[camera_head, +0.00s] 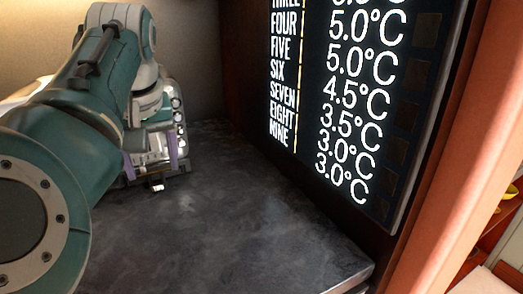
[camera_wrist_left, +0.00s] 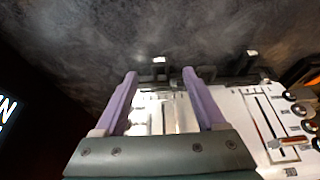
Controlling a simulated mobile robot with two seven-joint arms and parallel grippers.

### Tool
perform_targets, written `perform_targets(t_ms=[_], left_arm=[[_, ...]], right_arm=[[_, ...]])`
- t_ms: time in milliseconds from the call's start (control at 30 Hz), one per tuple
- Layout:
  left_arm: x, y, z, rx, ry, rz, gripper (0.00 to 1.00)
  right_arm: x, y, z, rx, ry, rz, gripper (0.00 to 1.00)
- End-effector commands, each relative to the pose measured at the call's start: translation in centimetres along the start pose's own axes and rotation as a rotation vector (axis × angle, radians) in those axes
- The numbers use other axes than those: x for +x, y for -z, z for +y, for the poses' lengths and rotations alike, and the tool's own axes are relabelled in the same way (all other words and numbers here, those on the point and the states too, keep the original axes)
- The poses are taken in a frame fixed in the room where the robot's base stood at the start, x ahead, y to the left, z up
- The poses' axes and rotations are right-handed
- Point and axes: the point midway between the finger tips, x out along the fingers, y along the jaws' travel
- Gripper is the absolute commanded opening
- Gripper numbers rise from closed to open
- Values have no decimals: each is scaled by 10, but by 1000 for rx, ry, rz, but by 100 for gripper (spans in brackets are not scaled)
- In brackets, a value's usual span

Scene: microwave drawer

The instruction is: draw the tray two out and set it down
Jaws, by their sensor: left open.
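My left gripper (camera_head: 152,162) has two purple fingers, spread open with nothing held between them. In the left wrist view the gripper (camera_wrist_left: 160,76) reaches over a pale panelled unit (camera_wrist_left: 225,105) with sliders and round knobs. Small dark brackets with light tips show just past the fingertips, apart from or barely near them; I cannot tell if they touch. The same unit (camera_head: 179,110) is partly hidden behind my arm in the head view. No tray marked two can be made out in either view. My right gripper is not in view.
A dark mottled worktop (camera_head: 220,210) lies mostly bare to the right of the gripper. A black display (camera_head: 340,90) lists numbers as words beside temperatures. An orange-brown upright (camera_head: 450,130) stands at its right. The worktop's edge is at lower right.

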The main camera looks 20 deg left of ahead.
Motion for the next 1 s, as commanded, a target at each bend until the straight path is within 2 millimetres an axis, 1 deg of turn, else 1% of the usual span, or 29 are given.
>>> perform_targets(t_ms=[33,100,200,300,400,667,1000], left_arm=[[12,-1,-1,1,3,-2,72],[23,-1,-1,1,3,-1,72],[36,0,0,1,1,0,72],[44,0,0,-1,1,1,72],[48,0,0,0,0,1,72],[48,0,0,0,0,2,71],[48,0,0,0,0,2,33]], right_arm=[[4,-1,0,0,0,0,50],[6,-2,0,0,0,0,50],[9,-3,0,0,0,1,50],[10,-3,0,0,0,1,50],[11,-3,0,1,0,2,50],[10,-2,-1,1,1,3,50],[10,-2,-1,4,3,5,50]])
